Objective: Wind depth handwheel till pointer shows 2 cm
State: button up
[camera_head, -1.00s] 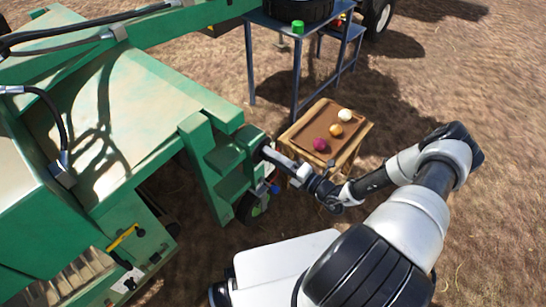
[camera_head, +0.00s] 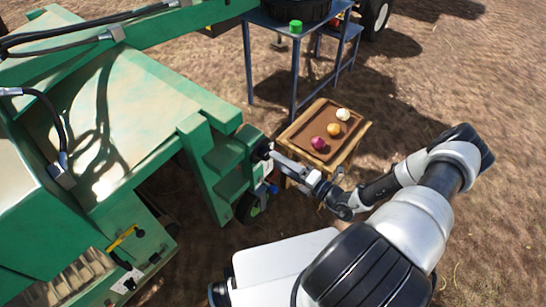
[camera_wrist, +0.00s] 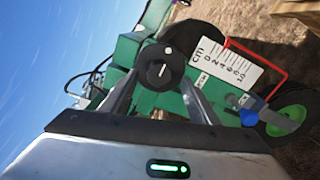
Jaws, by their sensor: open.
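In the head view the handwheel (camera_head: 262,151) is a small dark shape at the green machine's side. My gripper (camera_wrist: 163,84) is open, with one finger on each side of the knob; I cannot tell whether they touch it. It also shows in the head view (camera_head: 280,161) by the wheel. A white cm scale (camera_wrist: 226,66) is tilted beside the wheel, with a red bar around its far side. The exact pointer reading is too small to tell.
A blue knob (camera_wrist: 249,118) and a green-hubbed wheel (camera_wrist: 292,116) sit below the scale. The green machine (camera_head: 130,120) fills the left. A wooden stand with a brown tray (camera_head: 308,118) of onions is close behind my gripper. A blue-grey table stands beyond.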

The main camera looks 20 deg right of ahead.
jog(key=v, duration=1.3)
jog(key=shift+s+d+p, duration=0.25)
jog(key=shift+s+p, duration=0.05)
jog(key=shift+p, duration=0.15)
